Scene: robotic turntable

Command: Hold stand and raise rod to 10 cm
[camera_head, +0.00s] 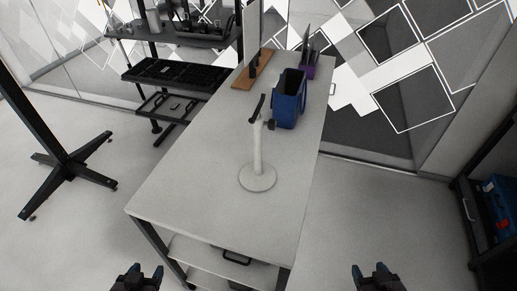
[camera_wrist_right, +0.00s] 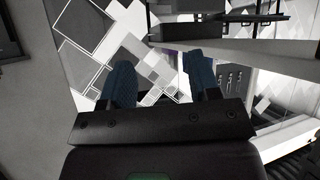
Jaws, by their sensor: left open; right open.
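The stand (camera_head: 258,178) is white, with a round base and an upright post, on the table in the head view. A dark rod (camera_head: 257,108) with a knob beside it sits at the top of the post. My left gripper (camera_head: 145,272) is open and empty at the bottom left, in front of the table and well apart from the stand. My right gripper (camera_head: 375,270) is open and empty at the bottom right, beyond the table's right side. Its blue fingertips show spread apart in the right wrist view (camera_wrist_right: 160,82). The stand is not clear in that view.
The light table (camera_head: 190,190) has free room around the stand's base. A blue bin (camera_head: 289,100) stands close behind the stand. Further back are a brown board (camera_head: 250,84) and a purple container (camera_head: 312,72). A dark shelf rack (camera_head: 165,74) is at the back left.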

